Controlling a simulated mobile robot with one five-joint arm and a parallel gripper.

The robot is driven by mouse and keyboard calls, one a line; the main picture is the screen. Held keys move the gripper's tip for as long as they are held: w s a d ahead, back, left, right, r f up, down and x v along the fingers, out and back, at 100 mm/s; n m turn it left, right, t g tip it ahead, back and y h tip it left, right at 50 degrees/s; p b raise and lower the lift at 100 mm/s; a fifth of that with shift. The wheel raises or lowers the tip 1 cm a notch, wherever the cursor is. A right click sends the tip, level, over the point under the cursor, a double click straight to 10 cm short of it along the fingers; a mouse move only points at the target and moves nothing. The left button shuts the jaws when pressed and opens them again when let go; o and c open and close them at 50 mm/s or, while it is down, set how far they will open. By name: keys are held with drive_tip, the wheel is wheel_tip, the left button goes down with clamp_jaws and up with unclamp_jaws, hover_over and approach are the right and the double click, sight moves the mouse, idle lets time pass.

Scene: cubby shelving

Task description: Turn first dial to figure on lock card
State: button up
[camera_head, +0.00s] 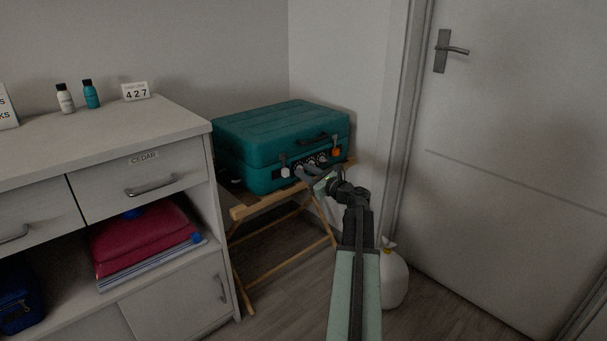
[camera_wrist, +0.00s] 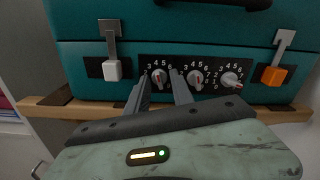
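A teal suitcase (camera_head: 285,135) lies closed on a wooden folding stand. In the wrist view, its black lock panel has three silver dials with red marks. The first dial (camera_wrist: 159,77) is on the left, with 3 to 6 legible above it. The second dial (camera_wrist: 196,78) and third dial (camera_wrist: 230,79) are to its right. The lock card (camera_head: 137,91) on the cabinet top reads 427. My gripper (camera_wrist: 160,77) is open, its two fingers apart on either side of the first dial. I cannot tell whether they touch it.
A white-tabbed latch (camera_wrist: 112,69) and an orange-tabbed latch (camera_wrist: 274,75) flank the panel. The white cabinet (camera_head: 150,185) stands left of the folding stand (camera_head: 240,212). A white bag (camera_head: 394,280) sits on the floor near the closed door (camera_head: 510,150).

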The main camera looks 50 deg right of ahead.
drive_tip(key=shift+s, duration=0.1)
drive_tip(key=s, duration=0.7)
drive_tip(key=shift+s+a, duration=0.3)
drive_tip(key=shift+a, duration=0.05)
